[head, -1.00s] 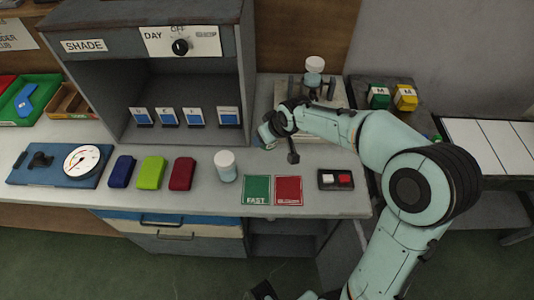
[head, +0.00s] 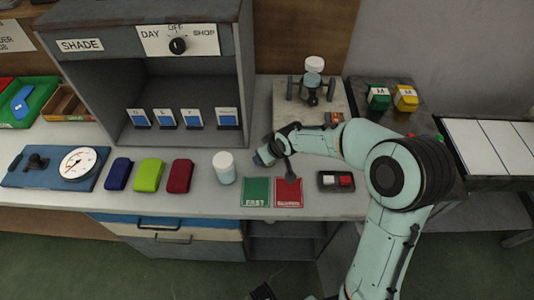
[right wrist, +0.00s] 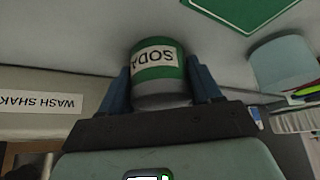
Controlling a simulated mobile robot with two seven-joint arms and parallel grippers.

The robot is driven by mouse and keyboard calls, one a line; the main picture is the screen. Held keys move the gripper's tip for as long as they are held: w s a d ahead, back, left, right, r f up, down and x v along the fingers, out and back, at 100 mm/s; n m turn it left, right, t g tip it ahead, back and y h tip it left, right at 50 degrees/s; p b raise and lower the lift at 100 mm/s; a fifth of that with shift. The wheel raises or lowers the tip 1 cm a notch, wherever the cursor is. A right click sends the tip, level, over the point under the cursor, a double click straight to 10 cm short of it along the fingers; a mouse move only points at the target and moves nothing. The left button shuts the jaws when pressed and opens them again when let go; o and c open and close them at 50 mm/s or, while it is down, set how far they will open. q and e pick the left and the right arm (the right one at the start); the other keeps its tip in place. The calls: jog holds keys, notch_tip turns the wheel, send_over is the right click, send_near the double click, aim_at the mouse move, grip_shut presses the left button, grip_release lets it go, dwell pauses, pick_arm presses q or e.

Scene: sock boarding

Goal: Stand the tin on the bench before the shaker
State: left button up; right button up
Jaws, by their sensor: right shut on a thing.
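The tin (right wrist: 158,70), green and grey with a SODA label that reads upside down, is between the two blue fingers of my right gripper (right wrist: 160,88) in the right wrist view. The gripper is shut on it. In the head view my right gripper (head: 264,157) is over the bench (head: 215,200), just right of the white-lidded jar, and the tin is hidden there. I cannot tell whether the tin touches the bench. The shaker (head: 312,88) stands at the back right, with a white-capped bottle on it. A WASH SHAK… label (right wrist: 48,102) shows in the right wrist view.
The white-lidded jar (head: 224,167) stands close left of the gripper. Green FAST (head: 255,192) and red (head: 288,192) cards lie in front. A switch box (head: 336,181) is to their right. Blue, green and red cases lie left. The shade cabinet (head: 165,90) rises behind.

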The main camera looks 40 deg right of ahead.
jog(key=o, duration=1.1)
jog(key=shift+s+r+p, duration=0.15)
jog(key=shift+r+p, duration=0.15)
jog(key=shift+r, duration=0.1)
jog(key=p+v, duration=0.1)
jog(key=v, duration=1)
jog(key=shift+s+r, duration=0.15)
